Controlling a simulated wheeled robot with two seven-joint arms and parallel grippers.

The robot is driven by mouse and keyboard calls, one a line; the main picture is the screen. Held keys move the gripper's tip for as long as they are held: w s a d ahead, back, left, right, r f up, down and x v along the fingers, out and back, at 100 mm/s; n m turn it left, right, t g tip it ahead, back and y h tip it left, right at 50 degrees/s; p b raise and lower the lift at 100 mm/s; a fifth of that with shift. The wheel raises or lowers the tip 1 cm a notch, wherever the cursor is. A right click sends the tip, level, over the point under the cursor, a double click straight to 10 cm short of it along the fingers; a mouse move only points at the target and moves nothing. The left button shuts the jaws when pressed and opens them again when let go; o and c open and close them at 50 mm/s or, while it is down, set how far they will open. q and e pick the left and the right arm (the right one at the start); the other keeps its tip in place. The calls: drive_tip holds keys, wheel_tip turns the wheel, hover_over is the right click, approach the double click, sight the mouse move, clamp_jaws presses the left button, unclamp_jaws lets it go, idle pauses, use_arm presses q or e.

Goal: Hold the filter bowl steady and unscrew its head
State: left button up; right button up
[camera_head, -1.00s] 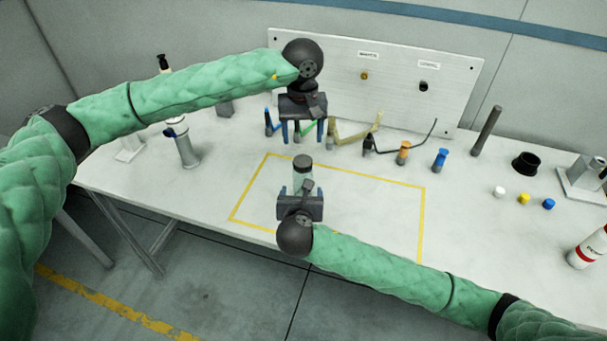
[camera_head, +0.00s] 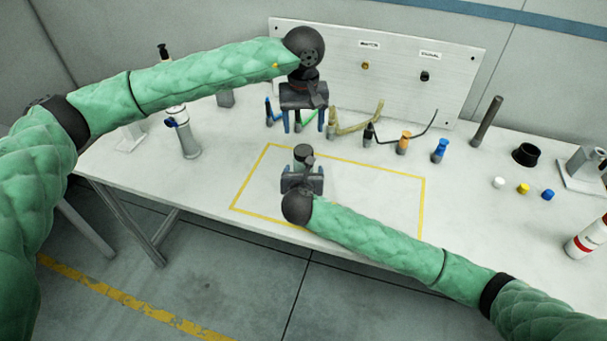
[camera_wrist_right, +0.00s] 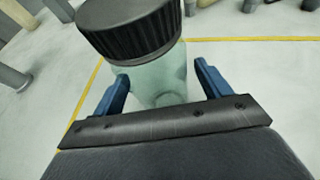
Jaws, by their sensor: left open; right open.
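The filter bowl (camera_wrist_right: 160,78) is clear and pale green, standing upright inside the yellow outline on the table. Its dark ribbed head (camera_wrist_right: 130,28) sits on top of it, and the head also shows in the head view (camera_head: 303,151). My right gripper (camera_wrist_right: 158,82) is open, with its blue fingers on either side of the bowl; I cannot tell whether they touch it. In the head view my right gripper hides most of the bowl. My left gripper (camera_head: 307,122) is open and empty, pointing down above the table behind the bowl.
A white panel (camera_head: 440,75) with two labelled fittings stands at the back. Several coloured tools, including a blue one (camera_head: 440,150), lie before it. Small caps (camera_head: 523,188) and a black ring (camera_head: 526,155) are at the right. A grey-and-blue device (camera_head: 183,135) stands at the left.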

use_arm(q)
drive_tip(key=shift+r, duration=0.1)
use_arm(e)
clamp_jaws()
use_arm(q)
drive_tip(key=shift+w+r, duration=0.1)
drive_tip(key=shift+r, duration=0.1)
drive_tip(key=shift+a, duration=0.15)
drive_tip(key=m, duration=0.4)
drive_tip(key=shift+f+m, duration=0.25)
drive_tip(key=shift+m, duration=0.05)
use_arm(e)
drive_tip(key=shift+s, duration=0.1)
use_arm(q)
drive_tip(key=m, duration=0.4)
